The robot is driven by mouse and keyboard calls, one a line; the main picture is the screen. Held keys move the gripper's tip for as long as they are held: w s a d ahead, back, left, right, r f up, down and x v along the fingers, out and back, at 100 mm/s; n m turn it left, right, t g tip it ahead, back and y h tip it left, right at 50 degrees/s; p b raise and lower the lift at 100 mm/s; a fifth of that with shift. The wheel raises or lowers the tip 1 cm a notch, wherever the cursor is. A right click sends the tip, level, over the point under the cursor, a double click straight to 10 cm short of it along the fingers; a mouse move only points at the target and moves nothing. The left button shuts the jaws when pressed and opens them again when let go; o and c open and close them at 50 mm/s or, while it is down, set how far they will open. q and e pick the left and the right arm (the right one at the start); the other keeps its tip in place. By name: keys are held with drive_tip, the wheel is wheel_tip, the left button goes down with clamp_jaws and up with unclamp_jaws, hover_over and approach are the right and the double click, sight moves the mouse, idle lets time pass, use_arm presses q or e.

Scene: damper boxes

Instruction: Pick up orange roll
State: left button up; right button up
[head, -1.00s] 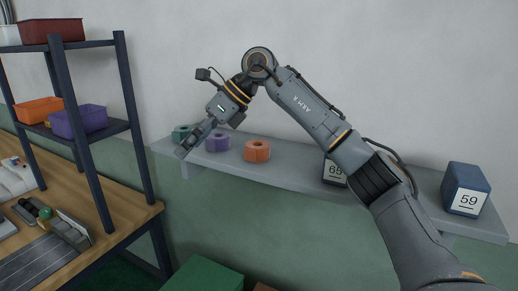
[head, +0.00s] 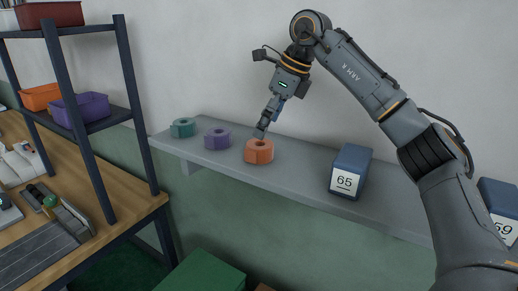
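The orange roll (head: 258,153) is a short ring with a hole in its top, sitting on the grey wall shelf (head: 310,180). My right gripper (head: 261,131) comes down from above, with its fingertips at or just above the roll's back rim. Whether it touches the roll cannot be told, and the gap between its fingers is too small to make out. My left gripper is not in view.
A purple roll (head: 217,139) and a green roll (head: 183,128) sit left of the orange one. A blue box marked 65 (head: 350,171) and another marked 59 (head: 500,208) stand to the right. A dark rack (head: 90,150) with bins stands at the left above a wooden workbench (head: 120,215).

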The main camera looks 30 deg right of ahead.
sight(259, 143)
drive_tip(key=shift+w+d+f, duration=0.15)
drive_tip(key=shift+w+f, duration=0.05)
drive_tip(key=shift+f, duration=0.3)
drive_tip(key=shift+w+f, duration=0.1)
drive_tip(key=shift+f, duration=0.15)
drive_tip(key=p+x, duration=0.1)
drive_tip(key=x, duration=0.1)
drive_tip(key=p+x, duration=0.1)
drive_tip(key=x, duration=0.1)
drive_tip(key=shift+a, duration=0.35)
drive_tip(key=shift+f, duration=0.4)
drive_tip(key=shift+c, duration=0.6)
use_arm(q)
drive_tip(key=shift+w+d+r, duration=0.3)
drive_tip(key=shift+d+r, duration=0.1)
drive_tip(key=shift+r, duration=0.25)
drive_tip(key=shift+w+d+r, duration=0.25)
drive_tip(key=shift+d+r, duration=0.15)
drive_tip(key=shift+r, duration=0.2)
use_arm(e)
drive_tip(key=c, duration=1.2)
drive_tip(key=shift+o, duration=0.2)
